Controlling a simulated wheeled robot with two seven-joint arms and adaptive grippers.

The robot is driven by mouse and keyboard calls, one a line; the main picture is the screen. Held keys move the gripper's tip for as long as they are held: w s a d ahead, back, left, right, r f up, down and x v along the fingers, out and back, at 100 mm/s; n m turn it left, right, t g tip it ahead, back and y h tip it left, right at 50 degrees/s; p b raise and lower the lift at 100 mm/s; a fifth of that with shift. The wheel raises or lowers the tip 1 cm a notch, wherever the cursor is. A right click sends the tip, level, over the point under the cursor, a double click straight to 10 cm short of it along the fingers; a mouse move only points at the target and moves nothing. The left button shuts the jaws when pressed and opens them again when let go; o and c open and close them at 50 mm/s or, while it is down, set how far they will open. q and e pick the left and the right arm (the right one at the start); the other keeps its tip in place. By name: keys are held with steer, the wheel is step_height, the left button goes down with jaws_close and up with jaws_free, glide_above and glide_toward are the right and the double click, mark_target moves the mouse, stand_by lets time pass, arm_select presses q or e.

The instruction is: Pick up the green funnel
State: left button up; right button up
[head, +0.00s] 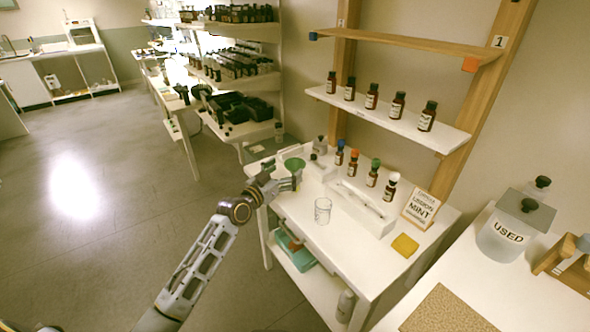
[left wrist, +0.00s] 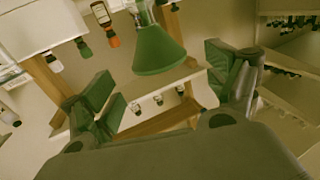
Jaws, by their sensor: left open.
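The green funnel (head: 294,164) is at the left end of the white table, with its wide cone just above my left gripper (head: 287,184). Its lower part is hard to make out in the head view. In the left wrist view the funnel (left wrist: 158,50) lies ahead of the gap between the two fingers (left wrist: 163,80). The fingers are spread wide, with clear space on both sides of the funnel, and neither touches it. My right gripper is not in view.
A glass beaker (head: 322,211) stands near the table's front edge. Bottles with colored caps, such as the green-capped one (head: 373,173), line the back. A label card (head: 420,208) and yellow sponge (head: 405,244) are at right. A wall shelf (head: 390,115) holds several brown bottles.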

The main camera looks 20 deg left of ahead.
arm_select(q)
steer(key=shift+w, duration=0.1)
stand_by(0.3)
steer(key=shift+x, duration=2.45)
steer(key=shift+d+f, duration=0.1)
steer(key=shift+f, duration=0.1)
steer(key=shift+c, duration=0.5)
steer(key=c, duration=1)
